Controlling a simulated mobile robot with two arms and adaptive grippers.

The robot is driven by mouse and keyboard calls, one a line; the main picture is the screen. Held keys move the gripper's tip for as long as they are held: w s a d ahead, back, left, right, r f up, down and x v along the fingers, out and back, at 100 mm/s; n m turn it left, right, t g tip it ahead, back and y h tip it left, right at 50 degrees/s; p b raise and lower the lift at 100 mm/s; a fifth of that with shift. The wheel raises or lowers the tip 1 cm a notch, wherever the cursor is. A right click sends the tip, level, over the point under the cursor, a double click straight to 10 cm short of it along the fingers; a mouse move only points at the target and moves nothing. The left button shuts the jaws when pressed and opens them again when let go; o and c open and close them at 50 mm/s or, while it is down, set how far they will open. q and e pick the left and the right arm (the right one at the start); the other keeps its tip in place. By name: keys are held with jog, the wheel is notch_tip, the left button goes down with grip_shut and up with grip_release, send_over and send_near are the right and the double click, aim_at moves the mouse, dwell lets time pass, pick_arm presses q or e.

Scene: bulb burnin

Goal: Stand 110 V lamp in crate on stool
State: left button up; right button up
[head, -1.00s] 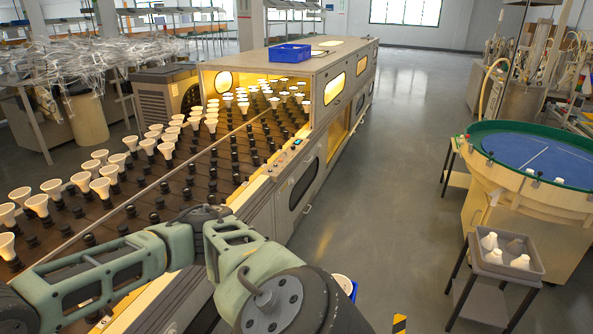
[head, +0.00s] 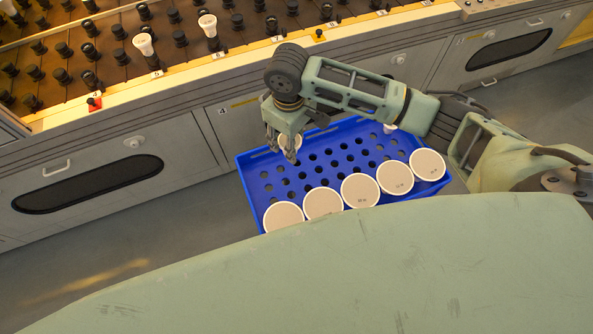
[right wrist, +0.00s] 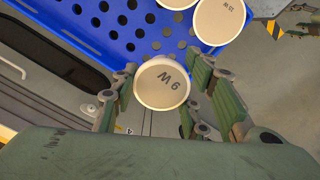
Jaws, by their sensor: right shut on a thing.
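My right gripper (head: 281,148) is shut on a white lamp (right wrist: 162,83) at the far left edge of the blue crate (head: 262,172). In the right wrist view the lamp's round face, marked what looks like "9 W", sits between the fingers (right wrist: 160,95), with the crate (right wrist: 115,38) beyond it. The lamp appears just outside or over the crate's rim; its lower end is hidden. Several lamps (head: 360,190) stand face up in the crate's near row. No voltage marking is readable. The stool is hidden under the crate. My left gripper is out of view.
The burn-in rack (head: 110,50) with black sockets runs behind the crate, with a few white lamps (head: 208,25) in it. Its grey cabinet front (head: 185,150) is close behind the crate. Many of the crate's holes are empty. Floor (head: 60,270) is clear at left.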

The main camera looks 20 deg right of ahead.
pick_arm(q)
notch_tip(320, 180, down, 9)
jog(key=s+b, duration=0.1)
jog(key=b, duration=0.7)
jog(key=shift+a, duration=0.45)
pick_arm(e)
notch_tip(320, 180, down, 22)
jog(key=s+n, duration=0.1)
jog(key=n, duration=0.4)
jog(key=shift+s+a+f+n, duration=0.2)
jog(key=shift+a+n, duration=0.1)
jog(key=shift+a, duration=0.1)
pick_arm(q)
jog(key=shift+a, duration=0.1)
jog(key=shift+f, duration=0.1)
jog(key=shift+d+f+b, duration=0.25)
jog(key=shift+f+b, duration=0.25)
jog(key=shift+b, duration=0.05)
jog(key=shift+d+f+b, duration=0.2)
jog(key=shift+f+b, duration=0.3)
jog(key=shift+b, duration=0.05)
pick_arm(e)
jog(key=shift+f, duration=1.95)
